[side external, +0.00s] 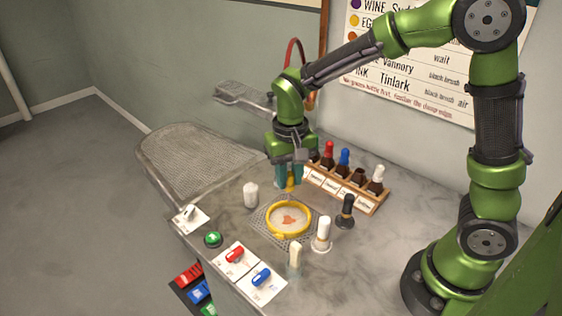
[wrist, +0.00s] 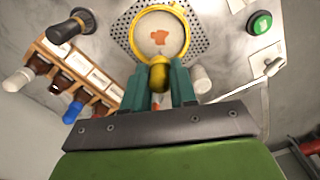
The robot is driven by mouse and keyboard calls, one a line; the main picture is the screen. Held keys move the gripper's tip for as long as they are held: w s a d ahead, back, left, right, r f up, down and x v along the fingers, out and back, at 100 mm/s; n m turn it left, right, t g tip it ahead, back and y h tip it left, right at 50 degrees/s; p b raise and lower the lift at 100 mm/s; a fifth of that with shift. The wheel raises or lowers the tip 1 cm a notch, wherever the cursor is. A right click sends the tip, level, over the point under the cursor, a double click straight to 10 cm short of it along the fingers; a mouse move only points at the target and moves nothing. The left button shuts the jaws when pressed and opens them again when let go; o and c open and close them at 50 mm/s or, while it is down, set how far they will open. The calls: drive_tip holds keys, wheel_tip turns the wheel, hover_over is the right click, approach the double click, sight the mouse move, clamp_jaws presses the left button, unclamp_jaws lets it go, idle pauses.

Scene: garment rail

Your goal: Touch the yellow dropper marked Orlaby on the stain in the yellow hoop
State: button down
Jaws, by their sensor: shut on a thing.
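My gripper (side external: 290,175) is shut on the yellow dropper (side external: 291,183), just behind the yellow hoop. In the wrist view the dropper (wrist: 159,74) sits between my two teal fingers (wrist: 160,85). No label can be read on it. The yellow hoop (side external: 270,224) lies on a perforated metal plate and surrounds pale cloth with an orange-brown stain (side external: 289,219). In the wrist view the stain (wrist: 160,38) lies beyond the dropper's tip. From the side, the dropper looks apart from the stain.
A wooden rack (side external: 367,205) with several coloured-top bottles stands behind right. A black-handled brush (side external: 346,211), a white-topped brush (side external: 322,234) and a pale-topped one (side external: 295,258) stand nearby. A white bottle (side external: 250,195) stands left of the hoop. A green button (side external: 213,239) and switches are in front.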

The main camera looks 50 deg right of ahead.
sight(289, 195)
drive_tip(key=shift+f, duration=2.55)
drive_tip(key=shift+f, duration=0.5)
drive_tip(key=shift+r, duration=0.15)
drive_tip(key=shift+r, duration=3.4)
